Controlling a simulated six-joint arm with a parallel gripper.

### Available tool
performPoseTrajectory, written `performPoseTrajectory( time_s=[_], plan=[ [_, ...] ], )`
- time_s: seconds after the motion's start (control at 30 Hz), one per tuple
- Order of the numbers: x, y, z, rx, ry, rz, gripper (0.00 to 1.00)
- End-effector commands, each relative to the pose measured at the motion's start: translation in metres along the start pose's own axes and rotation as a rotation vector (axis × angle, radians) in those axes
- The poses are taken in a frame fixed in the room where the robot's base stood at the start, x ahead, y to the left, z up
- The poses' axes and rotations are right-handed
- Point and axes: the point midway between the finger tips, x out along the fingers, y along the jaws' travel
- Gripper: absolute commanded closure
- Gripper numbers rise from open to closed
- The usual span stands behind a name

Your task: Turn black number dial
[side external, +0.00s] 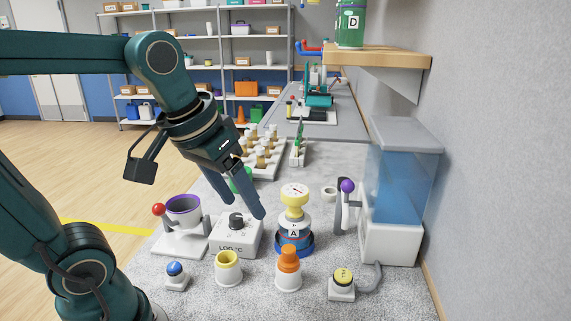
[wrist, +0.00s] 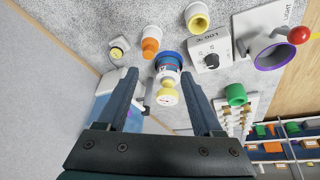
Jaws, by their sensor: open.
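The black dial (side external: 236,220) sits on top of a white box (side external: 231,243) on the grey speckled table. In the wrist view the dial (wrist: 212,61) and its box (wrist: 204,47) are right of the finger tips. My gripper (side external: 244,206) is open and empty, pointing down. In the side view its fingers are in front of or above the box area and its right finger tip is just right of the dial. In the wrist view my gripper (wrist: 158,76) has its fingers spread, with the yellow-topped gauge (wrist: 165,90) between them. I cannot tell the exact height above the dial.
Close to the box stand the gauge on its blue-based jar (side external: 295,240), a purple-rimmed cup (side external: 183,205) with a red-ball lever, a yellow cup (side external: 228,262) and an orange-topped piece (side external: 289,262). A water tank (side external: 400,190) stands at right. A wooden shelf (side external: 375,58) hangs above.

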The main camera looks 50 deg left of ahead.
Motion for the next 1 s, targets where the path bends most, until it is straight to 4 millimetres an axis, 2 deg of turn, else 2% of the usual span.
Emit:
performPoseTrajectory(
  time_s=[0.03, 0.2, 0.4, 0.5, 0.63, 0.8, 1.0],
  plan=[
    [0.005, -0.007, -0.012, -0.048, -0.032, -0.019, 0.32],
    [0.029, -0.037, -0.046, -0.206, -0.128, -0.073, 0.32],
    [0.068, -0.083, -0.067, -0.383, -0.246, -0.125, 0.32],
    [0.087, -0.104, -0.068, -0.45, -0.298, -0.14, 0.32],
    [0.105, -0.123, -0.063, -0.506, -0.349, -0.15, 0.32],
    [0.117, -0.133, -0.053, -0.539, -0.384, -0.155, 0.32],
    [0.139, -0.133, -0.043, -0.538, -0.386, -0.154, 0.32]
  ],
)
